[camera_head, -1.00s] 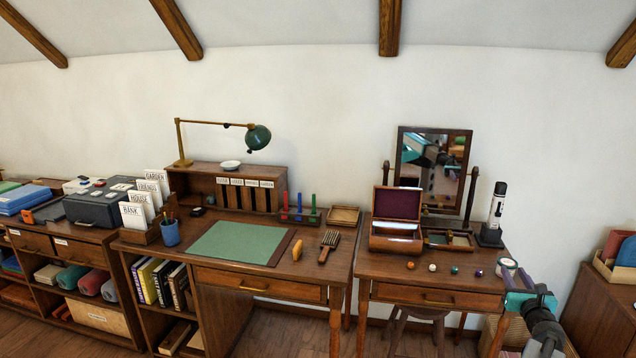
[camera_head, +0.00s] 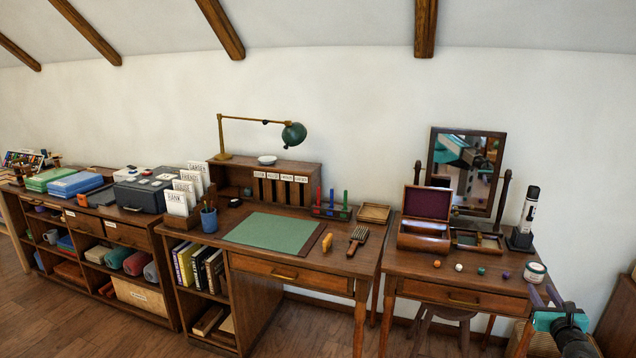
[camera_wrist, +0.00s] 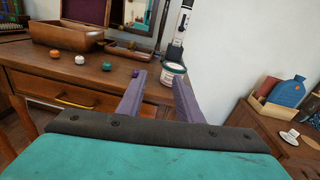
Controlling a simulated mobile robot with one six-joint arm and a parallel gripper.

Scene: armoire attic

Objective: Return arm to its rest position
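My gripper (camera_head: 545,296) is at the lower right of the head view, in front of the right end of the dressing table (camera_head: 415,291). In the wrist view my gripper (camera_wrist: 157,82) shows two purple fingers spread apart with nothing between them. A white jar (camera_wrist: 174,75) stands beyond the fingertips on the table, partly hidden by the right finger. A purple ball (camera_wrist: 135,73) shows near the left fingertip and seems to lie on the table beyond it. My arm is bent low at the picture's edge, mostly out of view.
Orange (camera_head: 437,264), white (camera_head: 459,267) and green (camera_head: 481,271) balls lie along the table's front. Behind are an open wooden box (camera_head: 426,240), a mirror (camera_head: 467,175) and a black-and-white upright device (camera_head: 526,215). A desk (camera_head: 330,262) stands left. The floor (camera_head: 300,325) in front is clear.

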